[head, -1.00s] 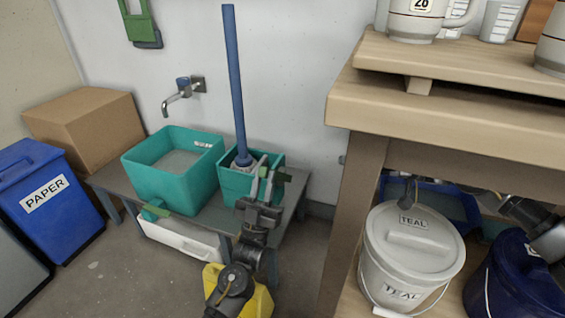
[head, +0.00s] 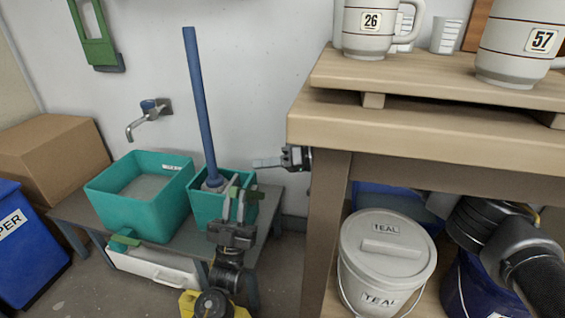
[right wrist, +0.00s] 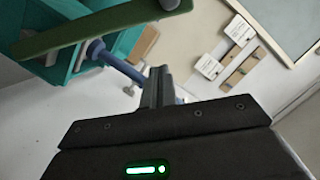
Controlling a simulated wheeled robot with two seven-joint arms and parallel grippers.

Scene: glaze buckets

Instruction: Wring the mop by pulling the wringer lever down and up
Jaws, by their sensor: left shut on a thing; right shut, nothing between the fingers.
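The teal mop bucket (head: 206,211) stands on a low grey bench, with the blue mop pole (head: 198,100) rising from it, tilted slightly left. The green wringer lever (head: 251,196) is at the bucket's right side, partly hidden by my left gripper. My left gripper (head: 236,203) points up in front of the bucket, shut on the lever; the exact contact is hard to see. My right gripper (head: 268,162) is shut and empty, above and right of the bucket. In the right wrist view, its fingers (right wrist: 158,85) are together, with a green bar (right wrist: 100,28) crossing the teal bucket.
A larger teal basin (head: 160,215) stands left of the bucket, below a wall tap (head: 148,118). A wooden table (head: 400,125) with mugs fills the right. The lidded TEAL bucket (head: 385,262) stands on its lower shelf. A cardboard box (head: 50,150) is at left.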

